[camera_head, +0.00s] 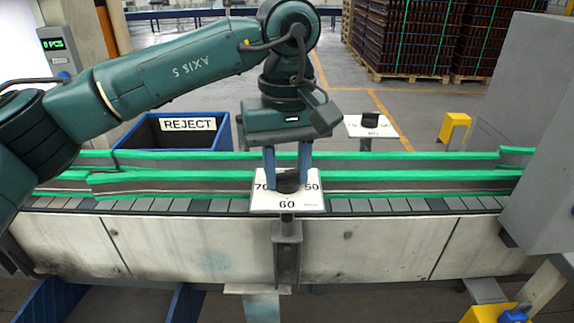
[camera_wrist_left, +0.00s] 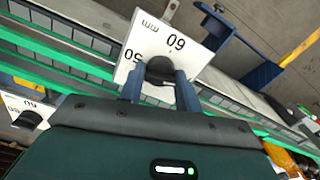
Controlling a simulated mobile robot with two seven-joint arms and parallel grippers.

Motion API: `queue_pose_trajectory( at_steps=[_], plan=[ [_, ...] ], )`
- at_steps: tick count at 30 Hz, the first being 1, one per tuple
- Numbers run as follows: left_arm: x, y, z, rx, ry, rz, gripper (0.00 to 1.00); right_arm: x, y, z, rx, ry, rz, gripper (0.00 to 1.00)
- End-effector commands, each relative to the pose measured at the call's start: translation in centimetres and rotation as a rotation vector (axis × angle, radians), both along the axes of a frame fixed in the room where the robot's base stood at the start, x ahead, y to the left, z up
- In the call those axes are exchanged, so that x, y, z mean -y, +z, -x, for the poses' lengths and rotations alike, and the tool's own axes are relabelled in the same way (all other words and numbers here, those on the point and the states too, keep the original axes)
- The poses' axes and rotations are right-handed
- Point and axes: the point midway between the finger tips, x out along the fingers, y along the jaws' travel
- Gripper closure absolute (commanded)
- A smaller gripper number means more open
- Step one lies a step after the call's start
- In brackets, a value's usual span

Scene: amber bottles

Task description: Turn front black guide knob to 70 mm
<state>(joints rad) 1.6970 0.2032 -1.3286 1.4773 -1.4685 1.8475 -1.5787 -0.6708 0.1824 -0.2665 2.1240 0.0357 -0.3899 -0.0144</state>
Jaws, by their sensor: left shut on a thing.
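The front black guide knob (camera_head: 288,182) sits on a white dial plate (camera_head: 270,203) marked 70, 60 and 50, at the near side of the conveyor. My left gripper (camera_head: 287,180) points down over the plate, its two blue fingers shut on the knob from both sides. The left wrist view shows the knob (camera_wrist_left: 160,70) between the fingers, with 60 mm and 50 readable on the plate (camera_wrist_left: 172,36). The fingers hide part of the knob, and I cannot tell where it points. My right gripper is not in view.
A second dial plate with a black knob (camera_head: 369,118) stands behind the conveyor. Green guide rails (camera_head: 410,177) run along the belt. A blue REJECT bin (camera_head: 150,137) is behind at left, a grey cabinet (camera_head: 545,110) at right, and crate stacks (camera_head: 415,35) farther back.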

Motion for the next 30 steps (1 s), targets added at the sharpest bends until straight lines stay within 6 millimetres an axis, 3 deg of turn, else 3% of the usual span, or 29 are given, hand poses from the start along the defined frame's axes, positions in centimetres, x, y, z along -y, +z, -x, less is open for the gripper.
queue_pose_trajectory(
  at_steps=[12, 30],
  plan=[
    [0.02, 0.16, -0.04, 0.003, -0.219, 0.003, 0.9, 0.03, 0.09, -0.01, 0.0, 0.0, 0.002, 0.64],
    [0.02, 0.15, -0.04, 0.003, -0.259, 0.002, 0.9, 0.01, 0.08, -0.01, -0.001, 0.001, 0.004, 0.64]
  ],
)
